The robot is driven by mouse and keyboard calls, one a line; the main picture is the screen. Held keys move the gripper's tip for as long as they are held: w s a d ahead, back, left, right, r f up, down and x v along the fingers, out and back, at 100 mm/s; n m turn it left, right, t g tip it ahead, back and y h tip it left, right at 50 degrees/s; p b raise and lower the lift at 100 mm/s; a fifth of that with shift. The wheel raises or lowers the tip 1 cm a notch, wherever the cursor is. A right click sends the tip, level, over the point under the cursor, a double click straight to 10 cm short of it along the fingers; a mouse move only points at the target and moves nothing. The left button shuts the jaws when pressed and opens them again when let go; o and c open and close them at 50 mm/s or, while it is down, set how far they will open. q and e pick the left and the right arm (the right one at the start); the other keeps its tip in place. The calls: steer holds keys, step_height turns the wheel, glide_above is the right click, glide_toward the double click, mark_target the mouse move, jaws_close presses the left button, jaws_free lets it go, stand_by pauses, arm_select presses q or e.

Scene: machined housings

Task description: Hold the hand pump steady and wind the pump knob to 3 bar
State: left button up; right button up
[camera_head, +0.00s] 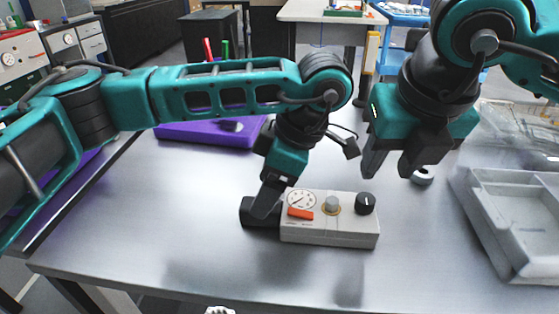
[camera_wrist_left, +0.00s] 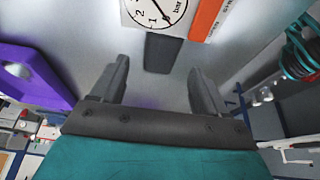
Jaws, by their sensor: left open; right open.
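The hand pump (camera_head: 330,232) is a pale box lying on the table, with a round gauge (camera_head: 301,200), an orange label, a grey button-like knob (camera_head: 332,206) and a black knob (camera_head: 365,203) on top. Its black grip (camera_head: 260,212) sticks out at the left end. My left gripper (camera_head: 265,203) is over this grip and partly hides it. In the left wrist view the fingers are open, with the dark grip (camera_wrist_left: 163,53) ahead between them, apparently untouched. The gauge (camera_wrist_left: 160,8) is cut off there, so I cannot read it surely. My right gripper (camera_head: 391,168) is open and empty, above and behind the black knob.
A purple tray (camera_head: 205,133) lies behind my left arm. A grey tray (camera_head: 515,240) stands at the right, with a clear bag-like item (camera_head: 520,125) behind it. The table front is mostly clear.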

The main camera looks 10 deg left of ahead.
arm_select(q)
steer(key=shift+x, duration=2.55)
steer(key=shift+c, duration=0.3)
steer(key=c, duration=1.3)
